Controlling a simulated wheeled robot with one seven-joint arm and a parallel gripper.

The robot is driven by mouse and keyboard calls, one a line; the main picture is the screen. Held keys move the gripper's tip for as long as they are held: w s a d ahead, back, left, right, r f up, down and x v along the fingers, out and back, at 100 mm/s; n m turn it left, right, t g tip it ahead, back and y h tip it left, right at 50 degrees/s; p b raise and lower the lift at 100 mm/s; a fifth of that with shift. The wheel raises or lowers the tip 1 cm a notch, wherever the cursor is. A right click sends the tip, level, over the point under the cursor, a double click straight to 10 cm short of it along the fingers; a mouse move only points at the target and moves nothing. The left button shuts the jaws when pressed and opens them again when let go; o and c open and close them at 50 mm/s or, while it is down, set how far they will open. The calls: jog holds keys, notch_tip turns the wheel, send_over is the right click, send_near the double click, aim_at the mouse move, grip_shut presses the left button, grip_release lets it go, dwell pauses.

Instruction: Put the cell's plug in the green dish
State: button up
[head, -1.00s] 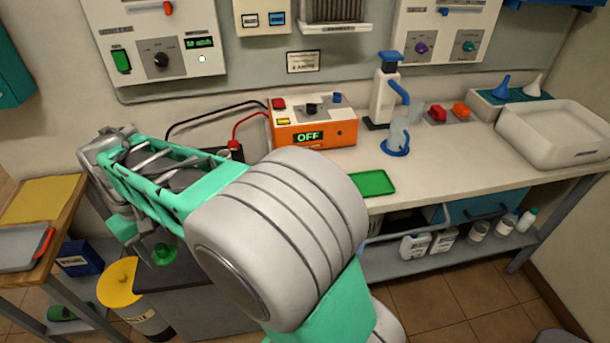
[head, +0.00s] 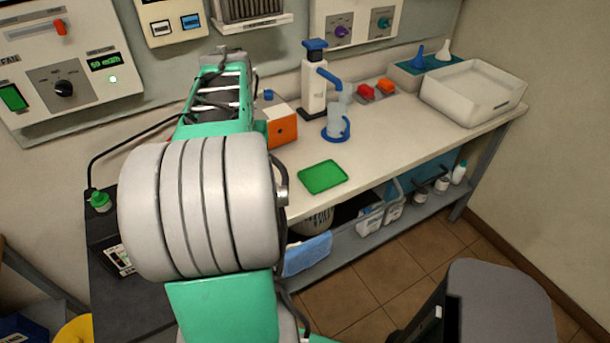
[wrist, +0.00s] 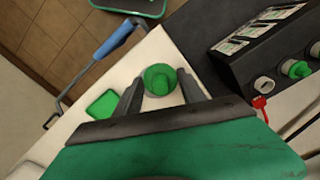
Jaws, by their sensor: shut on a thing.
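In the wrist view my gripper (wrist: 161,88) is shut on a green round plug (wrist: 160,78), held between its two dark fingers. The green dish (wrist: 103,106) lies on the white bench just left of the fingers. In the head view the same dish (head: 323,176), flat and empty, lies near the bench's front edge. The black battery cell (wrist: 235,62) is at the right of the wrist view, with an open pale port (wrist: 265,85) and green plugs still on it (wrist: 298,68). In the head view my arm hides the gripper, the held plug and part of the cell.
An orange box (head: 282,130) and a pump bottle (head: 315,85) stand behind the dish. A white basin (head: 473,95) sits at the bench's right end. A blue towel (head: 307,254) hangs at the front rail. A grey stool-like object (head: 500,300) stands front right. The bench right of the dish is clear.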

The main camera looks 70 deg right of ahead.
jog(key=s+d+r+m, duration=0.1)
jog(key=s+d+m, duration=0.35)
jog(key=s, duration=0.75)
jog(key=p, duration=0.4)
send_over(323, 177)
jog(key=shift+n, duration=0.35)
notch_tip(323, 177, down, 10)
jog(key=shift+a+r, duration=0.1)
jog(key=shift+r, duration=0.15)
notch_tip(323, 177, down, 3)
jog(key=shift+r+p, duration=0.2)
jog(key=shift+p, duration=0.35)
jog(key=shift+f, duration=0.45)
jog(key=o, duration=1.3)
